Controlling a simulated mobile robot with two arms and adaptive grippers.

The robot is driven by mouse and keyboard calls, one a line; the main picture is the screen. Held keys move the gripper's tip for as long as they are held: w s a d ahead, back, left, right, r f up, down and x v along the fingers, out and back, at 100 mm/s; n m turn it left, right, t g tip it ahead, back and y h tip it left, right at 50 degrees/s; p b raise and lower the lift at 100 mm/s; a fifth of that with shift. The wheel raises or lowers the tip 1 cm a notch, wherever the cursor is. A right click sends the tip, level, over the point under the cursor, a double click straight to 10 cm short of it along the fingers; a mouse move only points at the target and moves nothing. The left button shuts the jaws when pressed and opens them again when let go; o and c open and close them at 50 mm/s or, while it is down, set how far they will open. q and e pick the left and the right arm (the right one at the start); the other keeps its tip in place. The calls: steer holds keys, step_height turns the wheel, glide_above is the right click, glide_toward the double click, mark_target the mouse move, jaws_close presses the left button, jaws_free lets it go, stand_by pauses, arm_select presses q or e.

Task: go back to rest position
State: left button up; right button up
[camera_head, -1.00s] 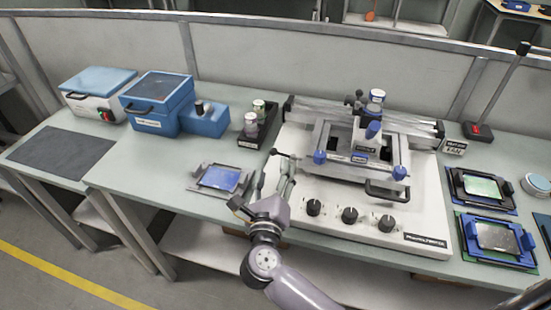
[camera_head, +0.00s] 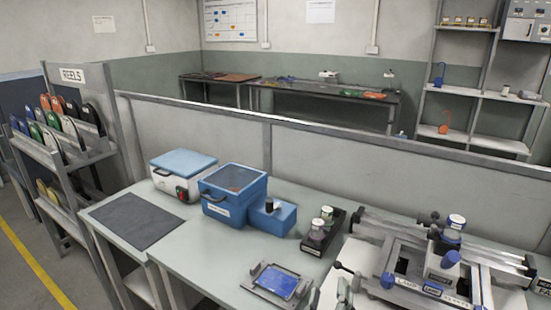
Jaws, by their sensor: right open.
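My right gripper (camera_head: 331,281) shows only in part at the bottom edge of the head view. Its fingers are apart and empty, just right of a small grey fixture holding a blue-screened device (camera_head: 283,284). The rest of the right arm is below the picture. My left gripper is not in view.
A blue box (camera_head: 232,193), a blue-lidded white case (camera_head: 183,176) and a black tray (camera_head: 322,238) with jars stand behind. A dark mat (camera_head: 133,221) lies left. A partition (camera_head: 350,165) backs the bench.

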steer(key=s+a+r+n+t+y, duration=0.35)
steer(key=a+r+n+y, duration=0.35)
steer(key=n+y, duration=0.6)
steer(key=s+a+f+n+g+y, duration=0.4)
steer(key=f+n+g, duration=0.35)
steer(key=n, duration=0.75)
steer(key=s+d+f+n+g+h, duration=0.6)
steer(key=s+d+f+g+h, duration=0.4)
steer(key=s+d+f, duration=0.75)
step_height(320, 180, down, 26)
steer(key=g, duration=0.2)
steer(key=s+d+f, duration=0.4)
steer(key=s+f, duration=1.2)
steer(key=shift+s+n+g+h, duration=0.2)
steer(key=shift+n+g+h, duration=0.1)
steer(key=shift+n+g, duration=0.1)
